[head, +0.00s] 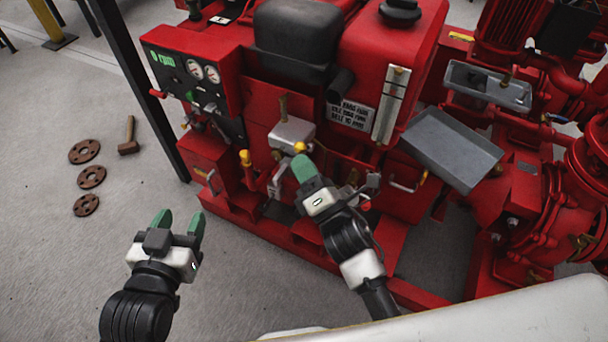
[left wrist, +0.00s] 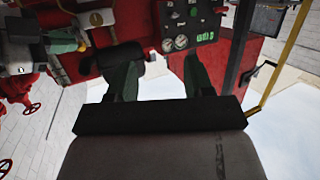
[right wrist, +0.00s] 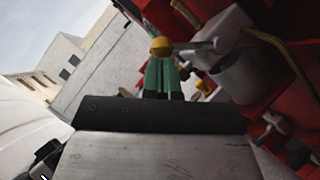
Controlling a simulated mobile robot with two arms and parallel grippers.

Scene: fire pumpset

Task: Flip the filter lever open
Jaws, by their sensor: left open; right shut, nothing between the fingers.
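The filter lever, a grey arm with a yellow knob (right wrist: 161,47), shows in the right wrist view right at my right fingertips. It runs right to a pale grey filter body (right wrist: 240,75). In the head view the yellow knob (head: 299,147) sits just above the right fingertips, by the grey filter box (head: 292,133). My right gripper (head: 304,167) has its green fingers together with nothing between them. The knob appears against or just beyond the tips; I cannot tell whether they touch. My left gripper (head: 178,222) is open and empty over the floor, well left of the filter.
The red pumpset has a gauge panel (head: 194,75) at left and a grey tray (head: 453,148) at right. A dark post (head: 143,90) stands left of the panel.

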